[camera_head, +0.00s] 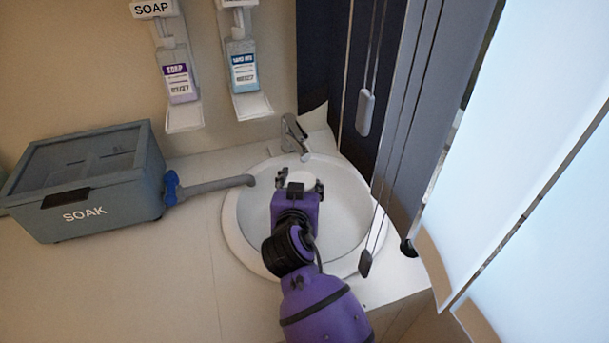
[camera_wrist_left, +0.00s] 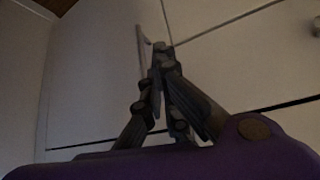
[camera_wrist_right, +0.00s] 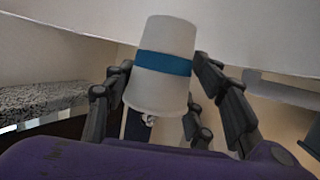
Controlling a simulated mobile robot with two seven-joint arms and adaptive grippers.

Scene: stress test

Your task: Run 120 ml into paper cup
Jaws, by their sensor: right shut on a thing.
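A white paper cup (camera_wrist_right: 165,65) with a blue band is between the fingers of my right gripper (camera_wrist_right: 160,90) in the right wrist view. My right gripper is shut on it. In the head view the right gripper (camera_head: 300,185) is over the sink (camera_head: 345,215), and a small white part of the cup (camera_head: 296,188) shows between its fingers. The grey tank marked SOAK (camera_head: 85,200) stands left of the sink. Its pipe (camera_head: 220,185) with a blue valve handle (camera_head: 171,187) ends over the sink's left rim. My left gripper (camera_wrist_left: 160,50) appears shut and empty in the left wrist view. The cup's inside is hidden.
A metal tap (camera_head: 293,138) stands at the back of the sink. Two bottle dispensers (camera_head: 179,82) (camera_head: 243,72) hang on the wall. Blinds with hanging cord weights (camera_head: 365,112) are close at the sink's right. The counter (camera_head: 130,285) front left is clear.

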